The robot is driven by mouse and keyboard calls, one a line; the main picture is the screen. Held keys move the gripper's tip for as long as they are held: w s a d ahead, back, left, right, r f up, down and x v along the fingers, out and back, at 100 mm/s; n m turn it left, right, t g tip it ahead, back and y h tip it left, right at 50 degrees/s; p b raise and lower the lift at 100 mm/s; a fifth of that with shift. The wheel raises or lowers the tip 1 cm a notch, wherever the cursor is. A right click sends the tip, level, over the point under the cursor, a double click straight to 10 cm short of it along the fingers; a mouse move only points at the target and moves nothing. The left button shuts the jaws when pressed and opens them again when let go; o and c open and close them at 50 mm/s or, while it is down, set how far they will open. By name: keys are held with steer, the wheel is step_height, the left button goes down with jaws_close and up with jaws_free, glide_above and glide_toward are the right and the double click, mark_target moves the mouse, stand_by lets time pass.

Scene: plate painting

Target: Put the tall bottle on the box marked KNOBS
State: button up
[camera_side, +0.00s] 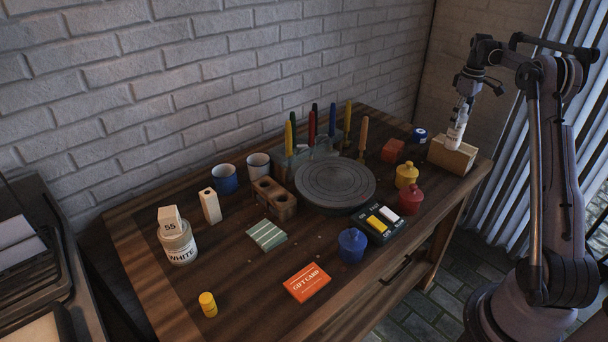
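A tall white bottle (456,132) with a dark-lettered label is at the right back of the table, at the top of a light wooden box (448,159). My gripper (464,105) is at the bottle's upper end and appears shut around its neck. The bottle looks close to upright, leaning slightly in the picture. Its base is over or on the box top; I cannot tell whether it rests there. No marking on the box can be read from this side.
A dark blue jar (419,136) and a red block (393,151) stand left of the box. Yellow (406,175) and red (411,200) lidded pots are nearer. A grey turntable (335,184) fills the middle, with upright tools behind. The table's right edge is close to the box.

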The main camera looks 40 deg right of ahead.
step_height(320, 180, up, 12)
steer(key=shift+r, duration=0.15)
steer(key=w+a+r+t+h, duration=0.1)
steer(key=w+a+r, duration=0.1)
steer(key=a, duration=0.7)
steer(key=w+a+r+t, duration=0.1)
steer(key=w+a, duration=0.1)
steer(key=a, duration=0.6)
steer(key=w+a+r+t+h, duration=0.1)
steer(key=w+a+r, duration=0.15)
steer(key=a, duration=0.65)
steer(key=s+a+f+t, duration=0.1)
steer(key=s+a+f, duration=0.3)
steer(key=a, duration=0.3)
steer(key=s+a+f+t+y, duration=0.1)
steer(key=s+a+f, duration=0.4)
steer(key=a, duration=0.3)
steer(key=s+a+f+t+y, duration=0.1)
steer(key=s+a+f+t, duration=0.1)
steer(key=s+a+f, duration=0.3)
steer(key=a, duration=0.3)
steer(key=shift+s+a, duration=0.15)
steer(key=shift+a, duration=0.1)
steer(key=shift+f, duration=0.1)
